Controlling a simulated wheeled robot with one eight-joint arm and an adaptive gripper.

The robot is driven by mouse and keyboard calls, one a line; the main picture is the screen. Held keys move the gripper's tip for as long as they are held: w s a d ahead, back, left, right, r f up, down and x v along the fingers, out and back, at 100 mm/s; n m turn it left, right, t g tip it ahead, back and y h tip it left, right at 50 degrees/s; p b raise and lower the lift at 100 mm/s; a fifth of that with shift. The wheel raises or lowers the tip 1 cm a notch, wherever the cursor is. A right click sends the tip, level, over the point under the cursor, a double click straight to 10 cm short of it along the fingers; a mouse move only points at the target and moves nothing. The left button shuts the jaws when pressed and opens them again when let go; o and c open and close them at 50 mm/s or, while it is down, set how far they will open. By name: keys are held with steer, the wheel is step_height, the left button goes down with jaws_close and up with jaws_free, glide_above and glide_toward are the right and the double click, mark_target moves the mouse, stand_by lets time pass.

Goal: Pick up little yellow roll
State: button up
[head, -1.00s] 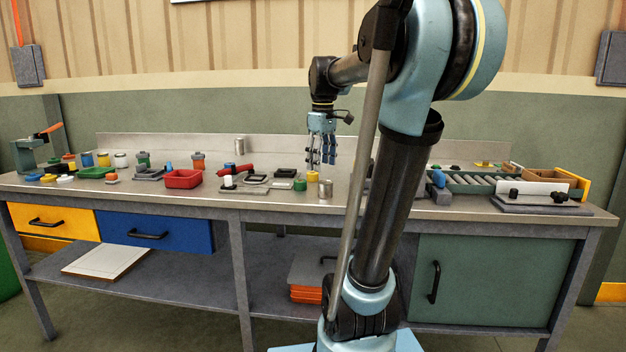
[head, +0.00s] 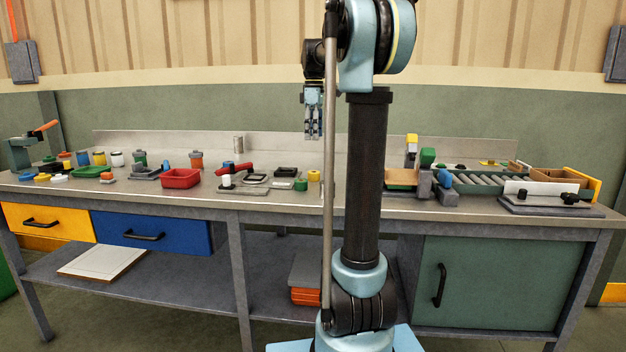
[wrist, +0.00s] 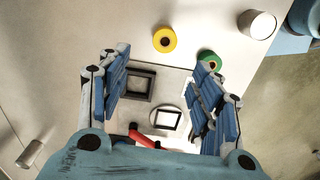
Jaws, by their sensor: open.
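The little yellow roll (head: 314,176) stands on the workbench just left of my arm in the head view. In the wrist view the yellow roll (wrist: 171,46) is seen from above as a yellow ring with a dark centre. My gripper (head: 313,137) hangs above the bench, fingers down, clear of the roll. In the wrist view its fingers (wrist: 162,82) are spread apart and nothing is between them in grip; the roll lies beyond the fingertips, near the top middle.
A green roll (wrist: 204,55) sits close to the yellow one, near the right finger. A dark square frame (wrist: 137,98) and a red-handled clamp (head: 234,168) lie nearby. Bare bench surrounds the yellow roll's far side.

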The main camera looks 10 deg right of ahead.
glide_above(314, 172)
steer(key=w, duration=0.1)
step_height(314, 172, down, 8)
steer(key=shift+r, duration=0.1)
steer(key=shift+s+f, duration=0.2)
steer(key=shift+f, duration=1.3)
steer(key=shift+s+f, duration=0.15)
steer(key=shift+f, duration=1.3)
steer(key=c, duration=1.1)
